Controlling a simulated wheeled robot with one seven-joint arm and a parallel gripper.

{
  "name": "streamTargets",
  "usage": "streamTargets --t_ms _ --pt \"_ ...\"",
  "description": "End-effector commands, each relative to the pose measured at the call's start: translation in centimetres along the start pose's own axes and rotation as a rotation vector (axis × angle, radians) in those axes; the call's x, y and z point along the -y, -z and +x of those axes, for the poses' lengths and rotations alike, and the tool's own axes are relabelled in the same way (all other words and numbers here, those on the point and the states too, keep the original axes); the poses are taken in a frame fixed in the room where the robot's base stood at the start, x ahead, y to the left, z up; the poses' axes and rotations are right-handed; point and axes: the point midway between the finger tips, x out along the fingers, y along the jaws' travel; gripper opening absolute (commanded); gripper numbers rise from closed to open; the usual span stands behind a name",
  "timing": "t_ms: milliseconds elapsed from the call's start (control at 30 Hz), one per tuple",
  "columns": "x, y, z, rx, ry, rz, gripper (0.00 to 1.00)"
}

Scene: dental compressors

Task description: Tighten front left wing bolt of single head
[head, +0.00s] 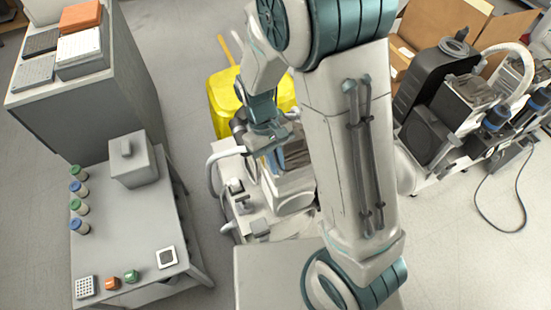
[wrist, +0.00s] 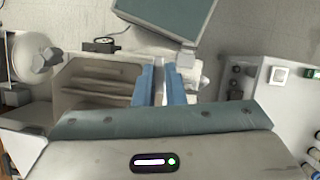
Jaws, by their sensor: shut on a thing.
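The single head compressor (head: 295,196) stands on the floor in the middle of the head view, pale and partly hidden behind my arm. My gripper (head: 274,158) is over its upper part, pointing down. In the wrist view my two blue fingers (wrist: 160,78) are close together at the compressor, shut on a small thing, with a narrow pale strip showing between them. The wing bolt itself is too small and hidden to make out clearly. The compressor's ribbed, pale housing (wrist: 100,88) shows to the left of the fingers.
A grey table (head: 130,215) at the left holds a box (head: 133,160), several capped jars and small buttons. A yellow bin (head: 224,95) stands behind the compressor. Other dark-and-white equipment (head: 435,130) and cardboard boxes (head: 430,45) are at the right. Floor is clear at lower right.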

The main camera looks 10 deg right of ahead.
Motion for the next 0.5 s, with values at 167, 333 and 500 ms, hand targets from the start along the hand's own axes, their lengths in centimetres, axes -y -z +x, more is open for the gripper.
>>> streamTargets --t_ms 167,333,500 --pt "-0.19 -0.04 -0.19 -0.002 0.065 0.157 0.0" --pt "-0.3 -0.07 -0.18 -0.002 0.128 0.306 0.0" --pt "-0.39 -0.08 -0.16 -0.002 0.189 0.456 0.0"
